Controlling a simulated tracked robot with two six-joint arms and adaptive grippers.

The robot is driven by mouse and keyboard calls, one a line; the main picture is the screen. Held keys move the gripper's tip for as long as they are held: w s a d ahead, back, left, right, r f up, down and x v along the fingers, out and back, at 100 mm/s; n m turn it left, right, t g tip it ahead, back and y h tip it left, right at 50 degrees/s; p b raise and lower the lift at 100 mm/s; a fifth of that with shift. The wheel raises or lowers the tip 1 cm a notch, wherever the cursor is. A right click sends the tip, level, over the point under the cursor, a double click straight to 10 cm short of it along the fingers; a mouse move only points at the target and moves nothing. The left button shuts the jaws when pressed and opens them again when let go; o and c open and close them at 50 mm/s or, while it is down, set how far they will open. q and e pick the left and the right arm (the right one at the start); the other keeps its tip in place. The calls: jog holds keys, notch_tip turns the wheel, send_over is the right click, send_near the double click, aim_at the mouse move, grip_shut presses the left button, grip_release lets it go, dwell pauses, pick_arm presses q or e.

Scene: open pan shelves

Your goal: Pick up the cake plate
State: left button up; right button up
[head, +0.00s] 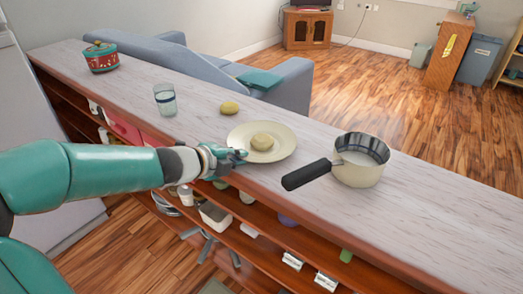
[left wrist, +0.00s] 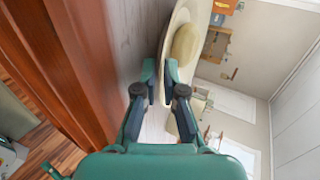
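The cake plate (head: 286,150) is a round cream plate lying on the counter, with a small pale round cake (head: 262,141) at its middle. My left gripper (head: 241,155) is at the plate's near left rim. In the left wrist view the plate (left wrist: 178,20) and the cake (left wrist: 187,44) show just beyond the fingers. The left fingers (left wrist: 160,68) are close together, with the cream rim between them, so they look shut on it. The plate still looks flat and low over the counter. My right gripper is in neither view.
A cream saucepan (head: 358,172) stands right of the plate, its black handle (head: 306,174) pointing towards it. A yellow potato-like item (head: 229,107) and a glass (head: 165,99) are behind and left. A red pot (head: 101,57) stands far left. Open shelves (head: 262,252) lie below.

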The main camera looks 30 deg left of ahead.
pick_arm(q)
jog(key=shift+w+f, duration=0.3)
jog(key=shift+w, duration=0.25)
grip_shut()
jog(key=shift+r, duration=0.1)
jog(key=shift+r, duration=0.15)
